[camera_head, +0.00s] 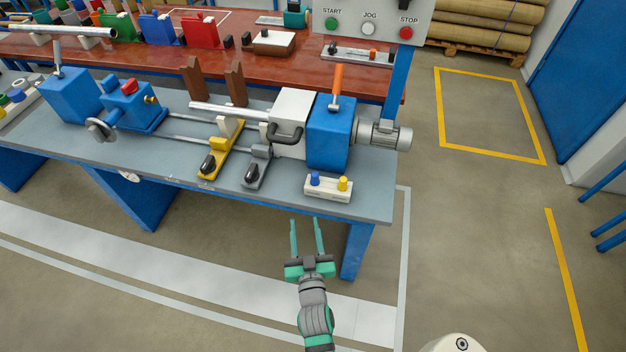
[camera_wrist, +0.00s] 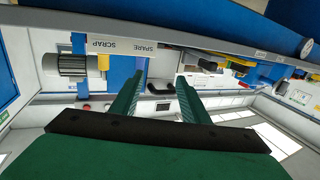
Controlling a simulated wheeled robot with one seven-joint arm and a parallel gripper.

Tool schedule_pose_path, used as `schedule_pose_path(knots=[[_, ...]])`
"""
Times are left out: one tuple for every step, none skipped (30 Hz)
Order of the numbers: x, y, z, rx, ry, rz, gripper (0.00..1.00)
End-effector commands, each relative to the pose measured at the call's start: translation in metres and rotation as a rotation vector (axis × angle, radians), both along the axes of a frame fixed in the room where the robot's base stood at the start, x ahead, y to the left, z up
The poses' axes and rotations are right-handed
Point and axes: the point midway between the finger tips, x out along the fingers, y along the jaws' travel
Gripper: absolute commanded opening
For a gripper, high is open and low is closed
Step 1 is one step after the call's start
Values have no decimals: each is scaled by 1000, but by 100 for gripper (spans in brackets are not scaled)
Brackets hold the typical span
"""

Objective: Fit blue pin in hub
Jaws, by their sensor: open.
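The blue pin (camera_head: 315,179) stands upright in a small white holder (camera_head: 329,190) near the front right edge of the grey bench, left of a yellow pin (camera_head: 343,184). In the wrist view, the holder (camera_wrist: 122,46) carries the labels SCRAP and SPARE, and the yellow pin (camera_wrist: 103,62) shows beside it. My green gripper (camera_head: 306,221) is open and empty. It is in front of the bench, apart from the holder; its fingers also show in the wrist view (camera_wrist: 159,78). I cannot tell which part is the hub; the winder's blue headstock (camera_head: 330,137) stands behind the holder.
The winder fills the bench (camera_head: 372,190), with a motor (camera_head: 384,136) at right, a yellow clamp lever (camera_head: 212,160) and a grey lever (camera_head: 255,168). A control panel (camera_head: 375,20) stands behind. The floor in front of the bench is clear.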

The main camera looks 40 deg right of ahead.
Motion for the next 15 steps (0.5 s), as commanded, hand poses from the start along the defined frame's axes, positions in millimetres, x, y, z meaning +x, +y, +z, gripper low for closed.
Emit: schedule_pose_path(knots=[[10,-19,6,-3,-12,-28,42],[14,-27,8,-3,-17,-39,42],[19,-37,11,-3,-22,-52,42],[22,-43,13,-4,-25,-61,42],[24,-48,14,-5,-28,-68,42],[27,-53,16,-6,-31,-75,42],[29,-56,17,-6,-32,-79,42],[31,-59,18,-6,-34,-82,42],[33,-62,18,-5,-34,-84,42],[36,-64,19,-6,-35,-85,42],[38,-66,20,-6,-36,-86,42],[42,-69,20,-6,-36,-86,42],[46,-71,19,-5,-36,-86,42],[50,-73,20,-6,-37,-85,42],[55,-75,20,-5,-38,-84,42]])
